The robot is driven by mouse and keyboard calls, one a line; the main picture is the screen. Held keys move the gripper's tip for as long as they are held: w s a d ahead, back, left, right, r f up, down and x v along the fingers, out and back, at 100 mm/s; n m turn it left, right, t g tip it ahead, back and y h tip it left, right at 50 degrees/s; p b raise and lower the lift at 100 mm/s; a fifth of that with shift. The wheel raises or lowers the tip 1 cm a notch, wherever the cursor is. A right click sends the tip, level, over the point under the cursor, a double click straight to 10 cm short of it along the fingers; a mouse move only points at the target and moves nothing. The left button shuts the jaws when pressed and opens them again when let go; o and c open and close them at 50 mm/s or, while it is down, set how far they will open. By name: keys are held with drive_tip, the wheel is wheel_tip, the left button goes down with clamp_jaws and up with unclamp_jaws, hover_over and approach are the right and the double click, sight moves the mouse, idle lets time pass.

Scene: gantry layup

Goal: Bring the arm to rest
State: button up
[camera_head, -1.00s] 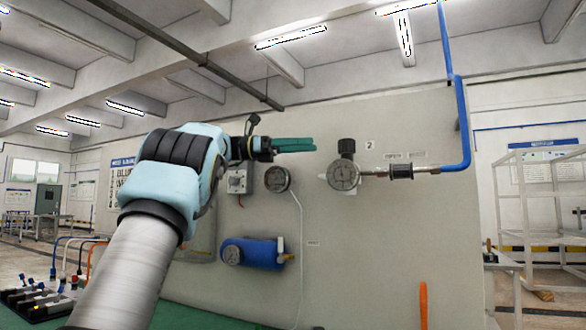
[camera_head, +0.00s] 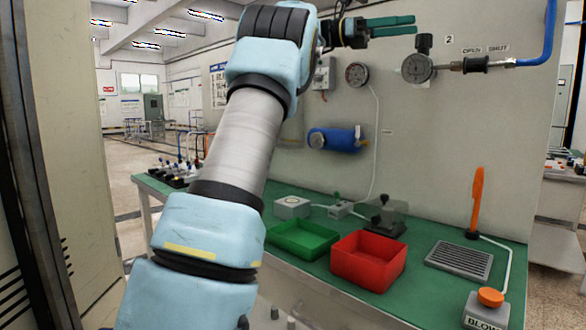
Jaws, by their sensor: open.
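My gripper (camera_head: 392,27) is at the top of the head view, at the end of my raised arm (camera_head: 240,140). Its two green fingers point right and show a gap between them. It is open with nothing between the fingers. It appears in front of the grey panel, left of the gauge marked 2 (camera_head: 418,67); I cannot tell its distance from the panel.
Below is a green-topped bench (camera_head: 412,288) with a green tray (camera_head: 303,238), a red bin (camera_head: 368,261), a grille (camera_head: 459,260), an orange nozzle (camera_head: 477,198) and an orange-button box (camera_head: 487,310). A blue cylinder (camera_head: 337,139) is on the panel. A pale wall edge (camera_head: 75,150) stands close at left.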

drive_tip(key=w+a+r+n+t+h+p, duration=0.1)
drive_tip(key=w+a+r+n+t+h, duration=0.15)
drive_tip(key=w+n+t, duration=0.65)
drive_tip(key=w+a+r+n+t+h+p, duration=0.1)
drive_tip(key=w+a+n+t+h+p, duration=0.25)
drive_tip(key=n+t, duration=0.65)
drive_tip(key=w+a+f+n+t+y, duration=0.3)
drive_tip(key=a+f+n+y, duration=0.5)
drive_tip(key=n, duration=0.4)
drive_tip(key=w+a+f+n+t+y, duration=0.35)
drive_tip(key=a+f+n+y, duration=0.3)
drive_tip(key=f+n, duration=0.35)
drive_tip(key=s+a+f+n+g+y+p, duration=0.1)
drive_tip(key=s+a+f+n+g+y, duration=0.25)
drive_tip(key=s+f+n, duration=0.45)
drive_tip(key=s+a+f+n+g+y+p, duration=0.1)
drive_tip(key=s+a+f+n+g+y, duration=0.3)
drive_tip(key=f, duration=0.6)
drive_tip(key=s+a+f+n+g+p, duration=0.1)
drive_tip(key=s+f+g, duration=0.3)
drive_tip(key=s, duration=0.8)
drive_tip(key=s+a+f+n+g, duration=0.2)
drive_tip(key=s+f+n+g, duration=0.2)
drive_tip(key=s, duration=0.9)
wheel_tip(320, 180, down, 3)
drive_tip(key=shift+f+p, duration=0.2)
drive_tip(key=shift+p, duration=0.2)
